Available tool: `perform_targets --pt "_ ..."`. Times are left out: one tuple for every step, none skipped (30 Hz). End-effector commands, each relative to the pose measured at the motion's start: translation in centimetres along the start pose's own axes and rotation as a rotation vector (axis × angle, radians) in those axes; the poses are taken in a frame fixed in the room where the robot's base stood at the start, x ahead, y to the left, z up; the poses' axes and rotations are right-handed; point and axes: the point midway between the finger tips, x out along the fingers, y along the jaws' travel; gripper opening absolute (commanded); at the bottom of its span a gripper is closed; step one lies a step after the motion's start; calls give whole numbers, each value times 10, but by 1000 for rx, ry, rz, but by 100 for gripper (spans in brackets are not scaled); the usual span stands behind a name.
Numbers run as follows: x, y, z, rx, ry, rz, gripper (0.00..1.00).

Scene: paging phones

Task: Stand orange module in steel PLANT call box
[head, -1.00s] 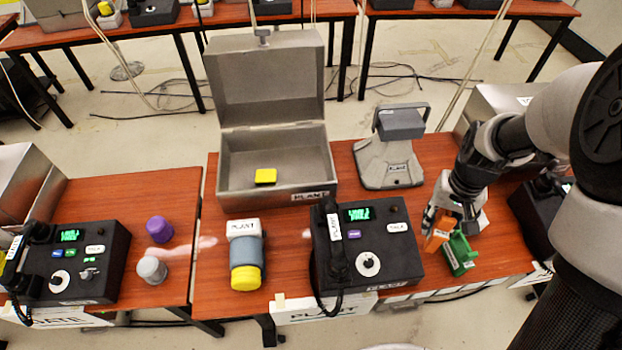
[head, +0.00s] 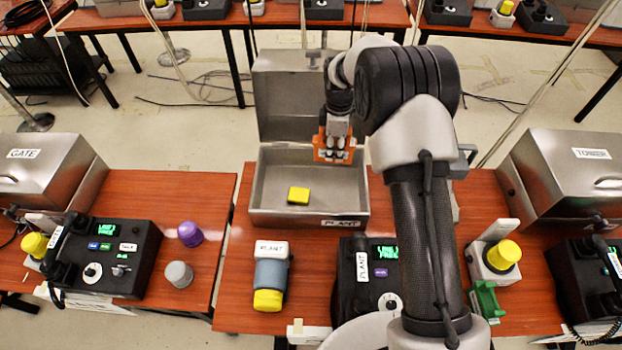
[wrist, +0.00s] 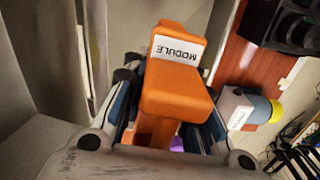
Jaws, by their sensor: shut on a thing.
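The steel PLANT call box (head: 262,216) stands open on the middle table, its lid (head: 285,85) raised at the back. My gripper (head: 335,158) is shut on the orange module (head: 320,142) and holds it over the back right part of the box, near the lid. In the wrist view the module (wrist: 170,92) sits between the fingers (wrist: 165,125), with its white MODULE label facing the camera. The head view does not show clearly how high the module is above the box floor.
A grey cylinder with a yellow end (head: 270,275) and the PLANT phone (head: 350,290) are in front of the box. My arm hides part of the phone. A green holder (head: 484,302) and a yellow-capped unit (head: 503,257) are at right. The closed TOWER box (head: 570,180) stands farther right.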

Motion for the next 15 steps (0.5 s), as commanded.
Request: perform_targets --pt "-1 3 -4 -36 0 1 0" --pt "1 4 -5 -54 0 0 0" --pt "3 5 -6 -70 0 0 0" --pt "6 6 -7 -79 0 0 0" --pt "10 6 -7 -85 0 -1 0" --pt "18 6 -7 -88 0 -3 0" --pt "25 5 -7 -89 -1 -4 0" --pt "32 5 -7 -89 0 -3 0" --pt "43 5 -7 -88 -1 -4 0" --pt "52 5 -7 -88 -1 -4 0" --pt "60 5 -7 -87 0 -3 0" --pt "71 5 -7 -87 -1 -4 0" --pt "79 5 -7 -87 0 -2 0" --pt "88 5 -7 -86 0 -3 0" --pt "98 5 -7 -86 0 -2 0"
